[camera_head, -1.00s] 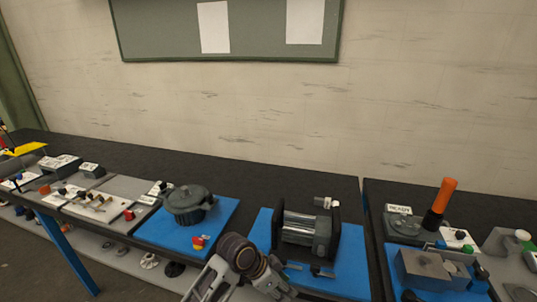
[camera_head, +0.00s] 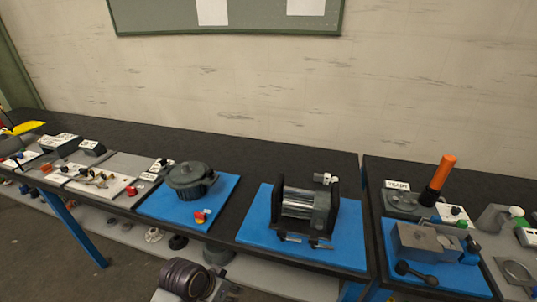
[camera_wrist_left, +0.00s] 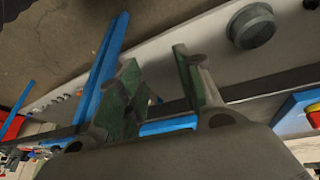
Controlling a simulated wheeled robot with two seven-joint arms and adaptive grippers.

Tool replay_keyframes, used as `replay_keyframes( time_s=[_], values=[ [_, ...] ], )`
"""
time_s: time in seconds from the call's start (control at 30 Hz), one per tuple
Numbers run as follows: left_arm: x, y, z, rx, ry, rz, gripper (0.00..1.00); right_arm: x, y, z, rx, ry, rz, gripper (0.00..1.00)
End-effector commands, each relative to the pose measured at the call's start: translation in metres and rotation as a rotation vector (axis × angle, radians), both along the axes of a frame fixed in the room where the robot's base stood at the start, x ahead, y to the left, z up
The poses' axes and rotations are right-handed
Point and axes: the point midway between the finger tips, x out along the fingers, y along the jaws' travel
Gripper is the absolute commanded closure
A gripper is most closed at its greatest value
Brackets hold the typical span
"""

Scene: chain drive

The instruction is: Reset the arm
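My left gripper (camera_wrist_left: 157,68) shows in the left wrist view. Its two green-padded fingers stand apart with nothing between them. It is beside the bench edge, with floor and the lower shelf behind it. In the head view a dark round joint of my arm (camera_head: 187,278) shows at the bottom edge, below the bench front. No gripper shows in the head view, and my right gripper is out of sight.
On the dark bench (camera_head: 270,166) a grey round housing (camera_head: 190,178) and a roller unit (camera_head: 303,204) stand on blue mats. At the right are a grey block (camera_head: 425,240) and an orange-handled lever (camera_head: 444,174). A lower shelf (camera_head: 121,212) runs under the bench.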

Motion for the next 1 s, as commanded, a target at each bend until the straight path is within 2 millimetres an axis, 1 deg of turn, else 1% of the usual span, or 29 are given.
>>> replay_keyframes(
  time_s=[0.03,0.2,0.33,0.5,0.9,1.0],
  values=[
    [-0.007,0.009,-0.002,0.011,0.008,0.031,0.64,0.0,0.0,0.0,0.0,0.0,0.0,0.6],
    [-0.026,0.042,-0.006,0.056,0.022,0.139,0.64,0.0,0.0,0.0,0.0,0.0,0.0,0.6],
    [-0.038,0.062,-0.007,0.085,0.029,0.2,0.64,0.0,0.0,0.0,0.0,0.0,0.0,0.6],
    [-0.048,0.078,-0.007,0.112,0.036,0.253,0.64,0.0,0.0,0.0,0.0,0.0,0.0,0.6],
    [-0.068,0.108,-0.005,0.164,0.044,0.342,0.64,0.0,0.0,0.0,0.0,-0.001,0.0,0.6],
    [-0.064,0.106,-0.016,0.162,0.048,0.339,0.64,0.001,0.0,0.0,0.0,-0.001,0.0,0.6]
  ],
)
